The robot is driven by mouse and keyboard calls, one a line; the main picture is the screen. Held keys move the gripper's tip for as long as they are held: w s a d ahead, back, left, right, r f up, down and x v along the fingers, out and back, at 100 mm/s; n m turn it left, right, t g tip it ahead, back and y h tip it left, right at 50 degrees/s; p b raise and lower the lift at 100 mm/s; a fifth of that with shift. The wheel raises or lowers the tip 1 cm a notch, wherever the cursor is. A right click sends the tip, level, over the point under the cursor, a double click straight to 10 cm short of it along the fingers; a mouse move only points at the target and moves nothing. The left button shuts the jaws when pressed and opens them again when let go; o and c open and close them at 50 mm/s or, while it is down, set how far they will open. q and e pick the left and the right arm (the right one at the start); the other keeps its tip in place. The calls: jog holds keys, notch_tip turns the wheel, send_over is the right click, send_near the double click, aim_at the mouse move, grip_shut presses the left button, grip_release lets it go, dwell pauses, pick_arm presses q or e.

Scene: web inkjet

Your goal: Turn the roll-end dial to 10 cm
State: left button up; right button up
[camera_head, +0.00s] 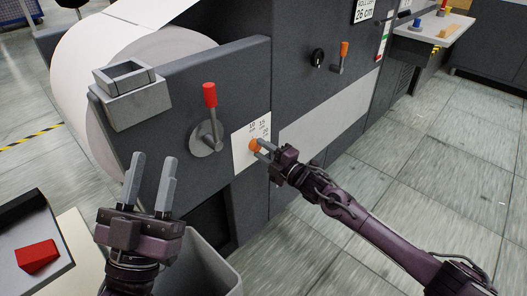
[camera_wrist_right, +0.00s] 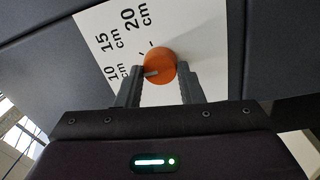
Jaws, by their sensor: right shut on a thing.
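The orange roll-end dial (camera_head: 254,145) sits on a white scale plate (camera_head: 239,155) on the machine's dark side. My right gripper (camera_head: 263,149) is at the dial, and in the right wrist view its fingers (camera_wrist_right: 159,88) are shut on the dial (camera_wrist_right: 160,62), one on each side. The dial's grey pointer points left, roughly toward the 10 cm side. My left gripper (camera_head: 151,180) is open and empty, apart from the machine.
A red-knobbed lever (camera_head: 210,105) stands left of the dial. A large white paper roll (camera_head: 85,75) is at the upper left. A grey bin (camera_head: 205,262) and a stand with a red block (camera_head: 37,256) are near my left gripper. The floor at right is clear.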

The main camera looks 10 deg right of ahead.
jog(key=o, duration=1)
jog(key=shift+s+d, duration=0.1)
jog(key=shift+s, duration=0.1)
pick_arm(q)
notch_tip(320, 180, down, 14)
jog(key=w+d+g+y+p, duration=0.2)
jog(key=g+y, duration=0.1)
jog(key=g, duration=0.4)
jog(key=shift+w+f, duration=0.15)
jog(key=shift+f, duration=0.05)
pick_arm(e)
jog(key=v, duration=0.7)
jog(key=shift+s, duration=0.15)
jog(key=shift+d+f, duration=0.1)
jog(key=shift+d, duration=0.05)
